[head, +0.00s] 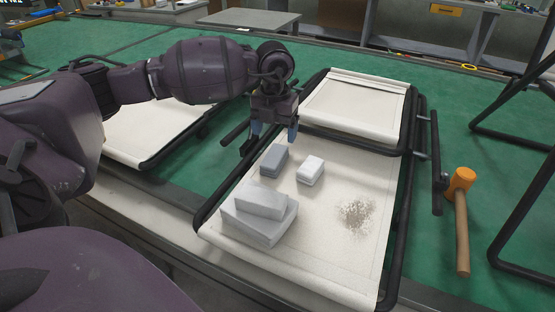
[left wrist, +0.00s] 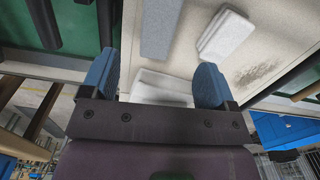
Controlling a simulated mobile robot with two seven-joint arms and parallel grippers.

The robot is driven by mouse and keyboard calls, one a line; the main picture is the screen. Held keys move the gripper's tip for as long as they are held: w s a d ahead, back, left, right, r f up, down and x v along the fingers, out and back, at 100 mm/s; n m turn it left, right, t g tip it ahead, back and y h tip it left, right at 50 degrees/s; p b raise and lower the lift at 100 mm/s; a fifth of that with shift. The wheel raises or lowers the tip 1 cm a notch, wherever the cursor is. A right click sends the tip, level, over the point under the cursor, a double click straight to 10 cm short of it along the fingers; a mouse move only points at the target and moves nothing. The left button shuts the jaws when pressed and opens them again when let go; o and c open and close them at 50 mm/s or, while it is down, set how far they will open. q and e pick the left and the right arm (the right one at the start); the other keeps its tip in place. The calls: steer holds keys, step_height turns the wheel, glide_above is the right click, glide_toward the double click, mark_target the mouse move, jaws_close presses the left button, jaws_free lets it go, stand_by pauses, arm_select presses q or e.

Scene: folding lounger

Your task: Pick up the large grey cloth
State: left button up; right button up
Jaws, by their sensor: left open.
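A large light grey folded cloth (head: 255,228) lies on the near left part of the cream lounger (head: 345,265). A smaller grey folded piece (head: 262,201) rests on top of it. A small darker grey cloth (head: 274,160) and a small white cloth (head: 311,169) lie farther back. My left gripper (head: 273,132) is open and empty, above the lounger and behind these cloths. In the left wrist view, the space between its fingers (left wrist: 155,85) shows a pale folded cloth (left wrist: 160,82) beyond them, partly hidden. My right gripper is not in view.
A patch of dark debris (head: 355,212) lies on the lounger's right side. An orange-headed mallet (head: 461,215) lies on the green table to the right. Black tube frames (head: 510,120) stand at the far right. Another cream lounger (head: 150,135) is at the left.

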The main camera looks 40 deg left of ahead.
mark_target(274, 157)
arm_select(q)
step_height(274, 157, down, 4)
steer(key=shift+r, duration=0.25)
steer(key=f, duration=0.1)
steer(key=f+b, duration=0.1)
steer(key=f, duration=0.2)
steer(key=shift+s+f+b, duration=0.25)
steer(key=shift+b, duration=0.05)
steer(key=shift+f, duration=0.3)
steer(key=shift+w, duration=0.1)
steer(key=shift+r, duration=0.15)
steer(key=shift+c, duration=0.5)
steer(key=shift+c, duration=1.1)
steer(key=c, duration=0.7)
